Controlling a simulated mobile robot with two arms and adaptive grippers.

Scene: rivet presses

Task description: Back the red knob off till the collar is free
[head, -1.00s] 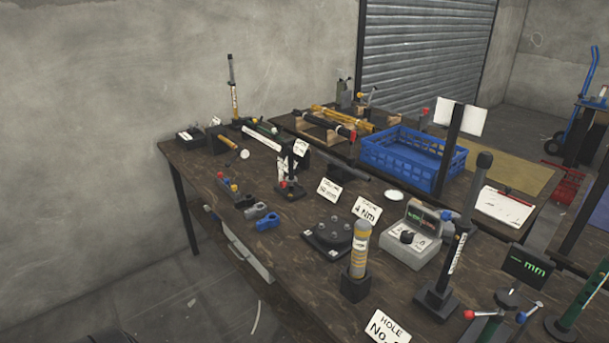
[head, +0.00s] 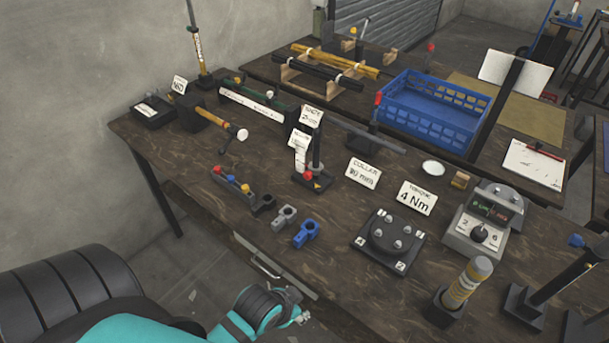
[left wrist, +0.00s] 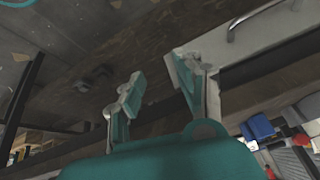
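A red knob (head: 308,176) sits low on a small dark post stand (head: 316,152) in the middle of the bench, in the head view. Whether a collar is clamped on that post is too small to tell. Loose black (head: 262,203), grey (head: 284,217) and blue (head: 306,232) clamp pieces lie in front of it. Another red knob (head: 217,171) stands on a small rack with yellow and blue ones. My left gripper (head: 301,313) is low at the bench's front edge, apart from these. The left wrist view shows its fingers (left wrist: 160,72) spread and empty. My right gripper is out of view.
A collar card (head: 363,172) reading 90 mm stands right of the post. A bolt plate (head: 390,242), torque tester (head: 484,222) and yellow-banded cylinder (head: 466,282) crowd the right. A drawer handle (head: 262,265) juts from the bench front. A blue crate (head: 434,108) stands behind.

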